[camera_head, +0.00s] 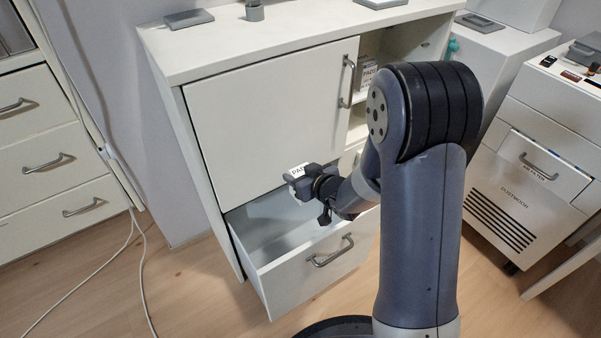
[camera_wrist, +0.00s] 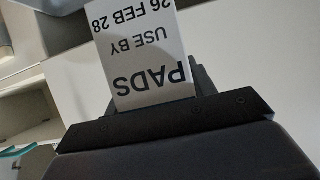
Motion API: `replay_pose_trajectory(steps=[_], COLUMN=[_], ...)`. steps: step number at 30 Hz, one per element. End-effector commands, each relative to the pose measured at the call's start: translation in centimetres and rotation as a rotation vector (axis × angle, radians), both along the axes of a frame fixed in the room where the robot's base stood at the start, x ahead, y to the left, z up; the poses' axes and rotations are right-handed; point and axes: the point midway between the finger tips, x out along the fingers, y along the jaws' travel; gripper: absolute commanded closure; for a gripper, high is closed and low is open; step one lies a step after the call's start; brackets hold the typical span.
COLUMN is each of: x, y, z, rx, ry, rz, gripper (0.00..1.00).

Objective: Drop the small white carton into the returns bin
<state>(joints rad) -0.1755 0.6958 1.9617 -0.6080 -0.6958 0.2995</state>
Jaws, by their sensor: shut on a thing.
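My gripper (camera_head: 296,180) is shut on a small white carton (camera_head: 298,170) and holds it above the open drawer. In the wrist view the white carton (camera_wrist: 142,60) shows upside-down black print reading "PADS", "USE BY" and "26 FEB 28". The dark gripper (camera_wrist: 155,95) covers one end of it. I cannot make out a returns bin in either view.
The open drawer (camera_head: 338,268) of the white cabinet (camera_head: 265,110) looks empty inside. Another box marked PADS (camera_head: 368,72) stands in the cabinet's open compartment. An air filter unit (camera_head: 522,190) stands at right. A cable runs across the floor at left.

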Motion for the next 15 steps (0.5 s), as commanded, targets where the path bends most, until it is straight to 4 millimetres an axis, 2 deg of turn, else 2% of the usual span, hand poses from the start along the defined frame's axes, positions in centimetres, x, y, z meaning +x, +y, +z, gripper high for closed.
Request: replay_pose_trajectory(steps=[1,2,3,11,15], x=[0.0,0.0,0.0,0.0,0.0], y=[0.0,0.0,0.0,0.0,0.0], z=[0.05,0.05,0.05,0.04,0.04], rx=[0.0,0.0,0.0,0.0,0.0], ry=[0.0,0.0,0.0,0.0,0.0], rz=[0.0,0.0,0.0,0.0,0.0], gripper=[0.7,0.46,0.43,0.22,0.22])
